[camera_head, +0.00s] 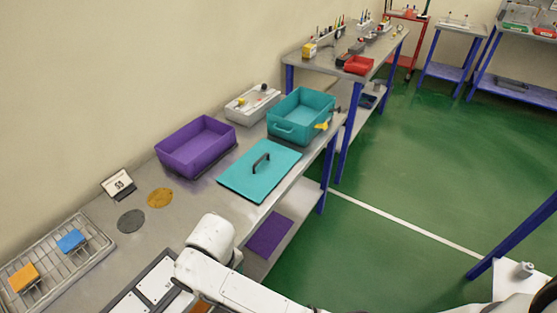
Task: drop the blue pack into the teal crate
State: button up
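The blue pack (71,241) lies on a wire rack (97,243) at the lower left of the bench. The teal crate (286,133) stands at the far end of the bench, open at the top, and looks empty. A flat teal lid (247,183) with a dark handle lies on the bench in front of it. My white arm reaches in from the bottom of the view, right of the rack. My gripper does not show, so its opening and any hold are hidden.
An orange pack (23,278) shares the rack. An open purple crate (190,160) stands left of the teal lid. A purple lid (268,235) is on the lower shelf.

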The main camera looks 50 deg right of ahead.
aim_at(305, 123)
jog(key=i+z, duration=0.15)
jog(key=z, duration=1.15)
jog(key=i+j+z, duration=0.1)
jog(key=i+j, duration=0.15)
jog(key=j, duration=0.1)
